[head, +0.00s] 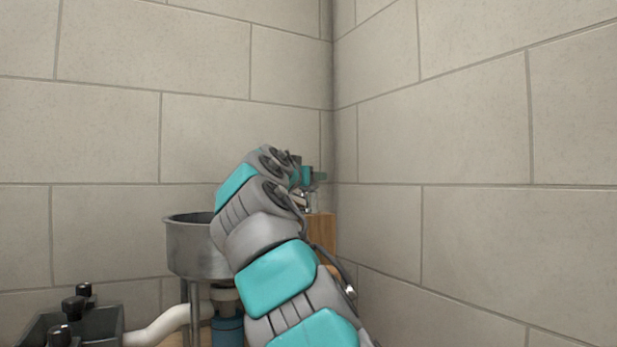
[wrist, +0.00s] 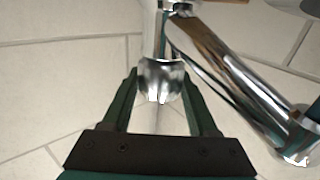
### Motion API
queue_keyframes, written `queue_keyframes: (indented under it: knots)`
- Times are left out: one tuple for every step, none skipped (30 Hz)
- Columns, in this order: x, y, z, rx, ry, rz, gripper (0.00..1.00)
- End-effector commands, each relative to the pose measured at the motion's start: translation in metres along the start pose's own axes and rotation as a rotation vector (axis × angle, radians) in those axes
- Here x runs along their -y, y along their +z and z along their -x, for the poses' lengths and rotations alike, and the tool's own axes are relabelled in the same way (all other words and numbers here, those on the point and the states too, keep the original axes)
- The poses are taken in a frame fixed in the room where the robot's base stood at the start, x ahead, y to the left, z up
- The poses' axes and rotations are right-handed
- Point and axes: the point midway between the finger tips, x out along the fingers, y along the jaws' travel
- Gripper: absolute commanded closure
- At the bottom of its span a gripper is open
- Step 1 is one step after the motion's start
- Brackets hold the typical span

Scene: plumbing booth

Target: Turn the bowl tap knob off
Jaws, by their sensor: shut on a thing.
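The chrome bowl tap (wrist: 235,75) fills the upper right of the wrist view, with its spout slanting down to the right. Its shiny knob (wrist: 160,80) lies between the two dark green fingers of my gripper (wrist: 158,88), which is shut on it. In the head view my gripper (head: 308,175) is small and partly hidden behind my arm, at the tap beyond the bowl's right side. The steel bowl (head: 190,252) stands left of my arm, which covers its right part. The knob cannot be made out in the head view.
A dark basin (head: 100,325) with black knobs (head: 72,305) is at the lower left. A white pipe (head: 160,326) runs from it towards the bowl's underside. A wooden panel (head: 322,230) is behind my arm. Tiled walls meet in a corner close behind my gripper.

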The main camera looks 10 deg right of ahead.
Motion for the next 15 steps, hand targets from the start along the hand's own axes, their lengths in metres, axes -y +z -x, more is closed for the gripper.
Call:
queue_keyframes:
  knots:
    - [0.0001,-0.0005,0.0001,-0.001,-0.001,0.000,0.96]
    - [0.0001,-0.0006,0.0001,-0.001,-0.001,0.000,0.96]
    - [0.0001,-0.0006,0.0002,-0.001,-0.001,0.000,0.96]
    - [0.0001,-0.0006,0.0002,-0.001,-0.001,0.000,0.96]
    - [0.0001,-0.0008,0.0003,-0.002,-0.001,0.000,0.96]
    - [0.0001,-0.0008,0.0003,-0.002,-0.001,0.000,0.96]
    - [0.0001,-0.0008,0.0003,-0.002,-0.001,0.000,0.96]
    - [0.0002,-0.0008,0.0003,-0.002,-0.001,0.001,0.37]
    - [0.0001,-0.0008,0.0003,-0.002,-0.001,0.001,0.33]
    - [0.0002,-0.0007,0.0003,-0.001,-0.001,0.001,0.29]
    - [0.0002,-0.0007,0.0003,-0.001,-0.001,0.001,0.26]
    - [0.0002,-0.0007,0.0003,-0.001,-0.001,0.001,0.21]
    - [0.0002,-0.0006,0.0003,-0.001,-0.001,0.001,0.18]
    - [0.0002,-0.0006,0.0003,-0.001,-0.001,0.001,0.15]
    - [0.0002,-0.0005,0.0003,-0.001,-0.001,0.001,0.10]
